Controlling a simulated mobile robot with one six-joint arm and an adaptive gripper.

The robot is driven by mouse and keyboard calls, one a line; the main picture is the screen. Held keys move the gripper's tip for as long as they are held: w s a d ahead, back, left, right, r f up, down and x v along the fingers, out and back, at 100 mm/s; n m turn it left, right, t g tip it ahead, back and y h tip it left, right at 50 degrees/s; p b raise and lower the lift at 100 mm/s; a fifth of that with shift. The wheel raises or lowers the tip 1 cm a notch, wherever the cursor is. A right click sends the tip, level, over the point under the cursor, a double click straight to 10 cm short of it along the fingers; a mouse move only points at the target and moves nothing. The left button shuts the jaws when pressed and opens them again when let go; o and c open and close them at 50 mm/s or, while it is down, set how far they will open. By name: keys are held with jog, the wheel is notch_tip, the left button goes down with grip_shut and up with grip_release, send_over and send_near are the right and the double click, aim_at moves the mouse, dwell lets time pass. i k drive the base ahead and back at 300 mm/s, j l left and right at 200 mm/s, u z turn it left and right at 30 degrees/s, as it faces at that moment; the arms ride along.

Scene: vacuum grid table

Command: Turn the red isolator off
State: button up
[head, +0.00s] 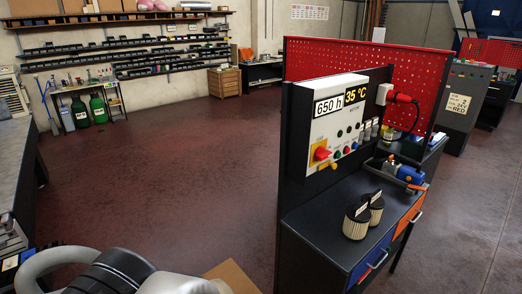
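The red isolator (321,154) is a red rotary handle on a yellow plate, low on the left of a light grey control box (340,118). The box is fixed to a dark upright panel above the workbench. The handle is small in view, and I cannot tell its exact switch position. Displays reading "650 h" and "35 °C" are at the box's top, with several coloured buttons below. Parts of my own arm show at the bottom left, apart from the box. My gripper is not in view.
Two cartridge filters (357,221) and a blue valve (405,172) with orange handles stand on the dark workbench (318,238). A red plug (402,97) with cable is right of the box. A cardboard box (231,277) is at bottom centre. Open floor (190,190) lies left of the bench.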

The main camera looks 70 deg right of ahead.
aim_at(321, 154)
jog(key=z, duration=2.95)
jog(key=i+l, duration=0.1)
jog(key=l, duration=0.2)
jog(key=i+l, duration=0.15)
jog(key=l, duration=0.15)
jog(key=i+l+u, duration=0.1)
jog(key=l, duration=0.2)
jog(key=i+l, duration=0.1)
jog(key=l, duration=0.2)
